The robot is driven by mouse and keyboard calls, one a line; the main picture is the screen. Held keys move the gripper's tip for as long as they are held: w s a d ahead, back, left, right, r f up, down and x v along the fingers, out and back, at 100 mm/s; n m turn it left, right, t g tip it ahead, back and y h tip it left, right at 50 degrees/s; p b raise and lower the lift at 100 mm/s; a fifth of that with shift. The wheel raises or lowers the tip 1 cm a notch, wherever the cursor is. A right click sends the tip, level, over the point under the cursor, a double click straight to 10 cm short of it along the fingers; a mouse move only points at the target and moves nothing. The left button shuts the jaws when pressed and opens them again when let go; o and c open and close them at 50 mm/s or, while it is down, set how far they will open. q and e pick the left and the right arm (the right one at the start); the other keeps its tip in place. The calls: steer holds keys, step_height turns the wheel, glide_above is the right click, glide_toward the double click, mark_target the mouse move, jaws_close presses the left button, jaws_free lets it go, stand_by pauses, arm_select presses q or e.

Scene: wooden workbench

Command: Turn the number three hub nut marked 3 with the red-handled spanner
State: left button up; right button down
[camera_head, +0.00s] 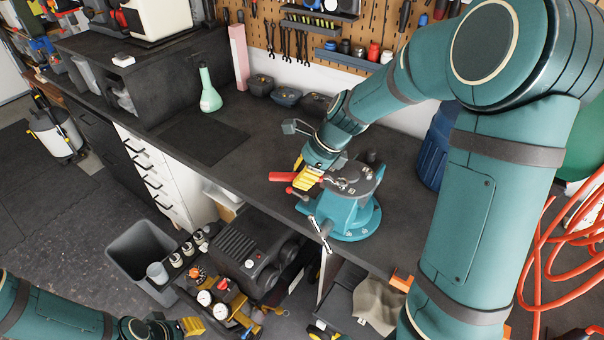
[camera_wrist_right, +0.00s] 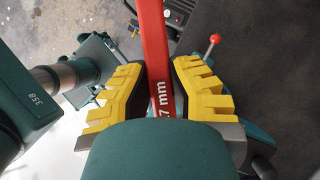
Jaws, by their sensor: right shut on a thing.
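My right gripper (camera_head: 306,178) is shut on the red-handled spanner (camera_head: 283,176), beside the vise on the workbench. In the right wrist view the red handle (camera_wrist_right: 154,45) runs between the yellow fingers (camera_wrist_right: 152,88), with white "7 mm" lettering partly visible. The spanner's jaw end is hidden. The grey hub (camera_head: 352,177) with small metal nuts sits on top of the teal vise (camera_head: 352,214), just right of the gripper. The marking 3 is not readable, and I cannot tell whether the spanner touches a nut. My left gripper (camera_head: 190,326) is low at the left, its fingers unclear.
A red-ball lever (camera_wrist_right: 214,39) stands close to the right gripper.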

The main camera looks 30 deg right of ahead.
steer(key=shift+f, duration=0.35)
steer(key=shift+s+a+f+n+g, duration=0.1)
steer(key=shift+s+a+n+g, duration=0.15)
steer(key=shift+s+n, duration=0.25)
steer(key=shift+s+a+n+g, duration=0.15)
steer(key=shift+s+n+g, duration=0.15)
steer(key=shift+n, duration=0.3)
steer(key=shift+s, duration=0.1)
steer(key=shift+s+a+n+g+y, duration=0.25)
steer(key=shift+s+n+g+y, duration=0.25)
steer(key=shift+s+n, duration=0.55)
steer(key=shift+w, duration=0.15)
steer(key=shift+s+f+n+g, duration=0.1)
steer(key=shift+s+n+g, duration=0.45)
steer(key=shift+s+n, duration=0.55)
